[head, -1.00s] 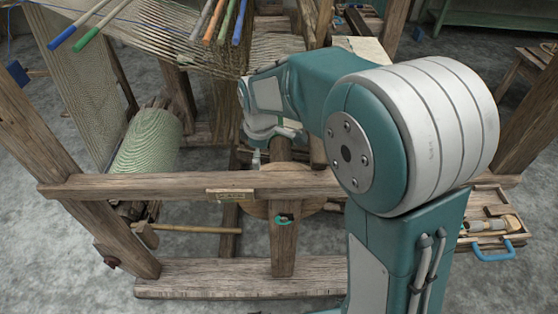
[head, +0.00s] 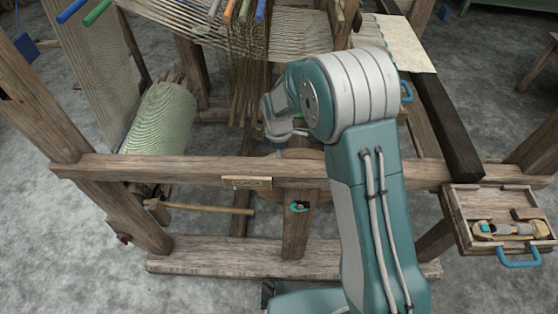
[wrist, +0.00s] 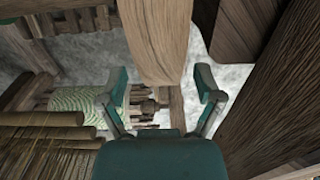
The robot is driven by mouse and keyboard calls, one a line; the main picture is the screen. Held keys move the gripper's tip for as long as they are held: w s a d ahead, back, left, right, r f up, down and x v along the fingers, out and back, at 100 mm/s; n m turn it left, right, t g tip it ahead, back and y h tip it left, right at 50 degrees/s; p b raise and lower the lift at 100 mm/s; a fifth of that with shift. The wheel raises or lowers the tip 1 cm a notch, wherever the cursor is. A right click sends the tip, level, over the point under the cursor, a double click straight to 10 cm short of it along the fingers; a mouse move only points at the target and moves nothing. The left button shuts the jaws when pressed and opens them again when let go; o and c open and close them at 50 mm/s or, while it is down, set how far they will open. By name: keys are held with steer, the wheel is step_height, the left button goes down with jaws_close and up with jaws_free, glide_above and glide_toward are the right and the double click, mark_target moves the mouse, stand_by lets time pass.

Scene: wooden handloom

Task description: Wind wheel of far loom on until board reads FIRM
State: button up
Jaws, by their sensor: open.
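The near rail of the wooden loom carries a small board (head: 246,182); its lettering is too small to read. A round wooden wheel (head: 275,197) shows in part behind that rail and a short post with a teal-ringed fitting (head: 299,206). My arm and the rail hide much of the wheel. In the head view my gripper is among the loom timbers above the wheel, its fingers mostly hidden. In the wrist view my gripper (wrist: 160,74) is open and empty. A wooden bar (wrist: 158,40) runs down towards the gap between its fingers; I cannot tell whether they touch it.
A green cloth roll (head: 163,118) is at the left, with hanging warp threads above. A dark beam (head: 447,125) lies right of my arm. An open tool tray (head: 470,245) with a blue handle hangs at the right. Clear grey floor lies at front left.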

steer(key=shift+f, duration=1.8)
steer(key=shift+c, duration=0.3)
jaws_close()
